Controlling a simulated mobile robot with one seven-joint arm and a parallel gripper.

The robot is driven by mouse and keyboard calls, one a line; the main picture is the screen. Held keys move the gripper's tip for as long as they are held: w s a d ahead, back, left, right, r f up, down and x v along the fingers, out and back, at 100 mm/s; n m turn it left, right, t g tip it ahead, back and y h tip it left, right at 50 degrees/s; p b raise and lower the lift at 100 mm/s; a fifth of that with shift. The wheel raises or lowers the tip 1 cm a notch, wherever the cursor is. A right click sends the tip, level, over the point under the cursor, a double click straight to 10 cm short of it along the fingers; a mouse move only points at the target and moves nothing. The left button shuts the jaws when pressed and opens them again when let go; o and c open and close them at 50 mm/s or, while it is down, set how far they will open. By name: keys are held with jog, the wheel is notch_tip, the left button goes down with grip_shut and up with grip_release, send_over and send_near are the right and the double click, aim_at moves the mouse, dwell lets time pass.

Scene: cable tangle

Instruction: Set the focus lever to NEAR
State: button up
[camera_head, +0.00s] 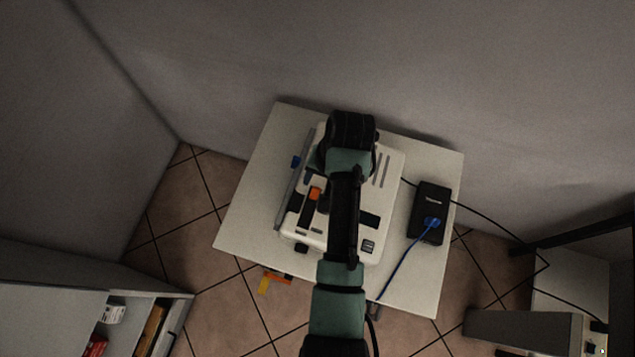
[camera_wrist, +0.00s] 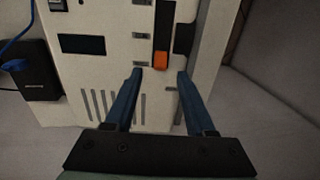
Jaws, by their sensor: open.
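The focus lever has an orange knob (camera_head: 315,193) in a dark slot (camera_head: 307,215) on the top of a white device (camera_head: 394,165). In the wrist view, the orange knob (camera_wrist: 160,62) sits at the slot's near end, and the dark slot (camera_wrist: 164,25) runs up the picture from it. Small grey labels (camera_wrist: 140,35) line the slot; their text is too small to read. My gripper (camera_wrist: 159,74) is open and empty. Its two blue fingers point toward the knob, one on each side in the picture. Whether they touch anything cannot be told. In the head view my arm hides part of the device.
The device stands on a white table (camera_head: 255,190). A black box (camera_head: 430,205) with a blue plug and cable (camera_head: 398,265) lies to its right; a black cable also runs off right. Shelves (camera_head: 60,300) stand at lower left. A wall rises close behind the table.

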aim_at(317, 189)
jog(key=shift+w+a+f, duration=0.15)
jog(key=shift+a+f, duration=0.05)
jog(key=shift+f, duration=0.9)
jog(key=shift+w+a+f, duration=0.1)
jog(key=shift+a+f, duration=0.05)
jog(key=shift+f, duration=0.95)
grip_shut()
